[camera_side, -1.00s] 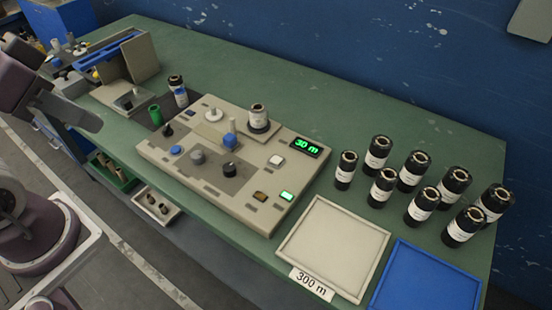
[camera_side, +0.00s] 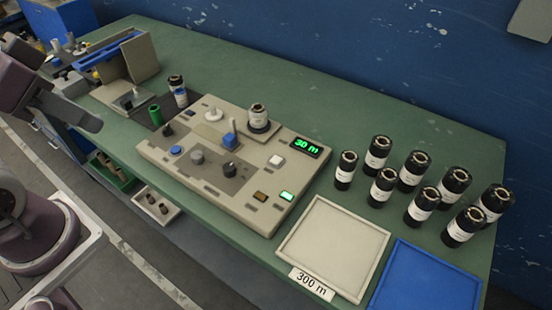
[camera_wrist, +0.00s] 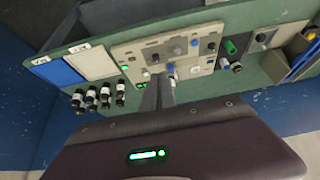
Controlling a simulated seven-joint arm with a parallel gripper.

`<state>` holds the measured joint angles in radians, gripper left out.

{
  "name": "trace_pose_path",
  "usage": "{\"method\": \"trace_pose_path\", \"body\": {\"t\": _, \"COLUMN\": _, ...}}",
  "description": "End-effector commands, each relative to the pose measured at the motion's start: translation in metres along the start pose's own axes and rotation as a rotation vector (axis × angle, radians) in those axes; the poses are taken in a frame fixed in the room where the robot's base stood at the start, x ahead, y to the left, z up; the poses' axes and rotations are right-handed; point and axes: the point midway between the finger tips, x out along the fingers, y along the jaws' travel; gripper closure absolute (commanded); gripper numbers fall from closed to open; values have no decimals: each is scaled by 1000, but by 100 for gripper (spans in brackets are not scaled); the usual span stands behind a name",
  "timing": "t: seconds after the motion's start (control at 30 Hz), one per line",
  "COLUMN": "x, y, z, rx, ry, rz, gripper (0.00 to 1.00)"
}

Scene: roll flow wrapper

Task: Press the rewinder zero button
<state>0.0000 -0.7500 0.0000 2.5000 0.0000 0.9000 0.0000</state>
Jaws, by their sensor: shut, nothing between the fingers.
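The beige rewinder (camera_side: 215,165) sits on the green bench. Its display (camera_side: 305,147) reads "30 m" in green. Its top carries a white button (camera_side: 277,160), an amber button (camera_side: 260,196), a lit green button (camera_side: 287,196) and a round blue button (camera_side: 175,151). No label that I can read marks the zero button. The fingertips do not show in the side view.
Several black rolls (camera_side: 415,170) stand right of the rewinder. A white tray (camera_side: 335,240) labelled "300 m" and a blue tray (camera_side: 428,280) lie at the front right. The bench behind is clear.

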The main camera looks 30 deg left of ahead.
Motion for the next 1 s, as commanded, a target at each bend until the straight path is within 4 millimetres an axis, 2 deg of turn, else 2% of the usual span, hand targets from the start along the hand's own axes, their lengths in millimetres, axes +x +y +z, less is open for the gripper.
{"method": "trace_pose_path", "body": {"t": 0.17, "x": 1, "y": 0, "z": -3, "rx": 8, "ry": 1, "rz": -2, "gripper": 100}}
{"method": "trace_pose_path", "body": {"t": 0.27, "x": 11, "y": -3, "z": -21, "rx": 61, "ry": 11, "rz": -16, "gripper": 100}}
{"method": "trace_pose_path", "body": {"t": 0.37, "x": 33, "y": -5, "z": -57, "rx": 176, "ry": 35, "rz": -38, "gripper": 100}}
{"method": "trace_pose_path", "body": {"t": 0.5, "x": 78, "y": -1, "z": -111, "rx": 383, "ry": 85, "rz": -54, "gripper": 100}}
{"method": "trace_pose_path", "body": {"t": 0.57, "x": 100, "y": 4, "z": -131, "rx": 473, "ry": 108, "rz": -53, "gripper": 100}}
{"method": "trace_pose_path", "body": {"t": 0.7, "x": 158, "y": 22, "z": -166, "rx": 682, "ry": 169, "rz": -29, "gripper": 100}}
{"method": "trace_pose_path", "body": {"t": 0.83, "x": 214, "y": 46, "z": -184, "rx": 862, "ry": 236, "rz": 17, "gripper": 100}}
{"method": "trace_pose_path", "body": {"t": 1.0, "x": 272, "y": 78, "z": -187, "rx": 1030, "ry": 329, "rz": 83, "gripper": 100}}
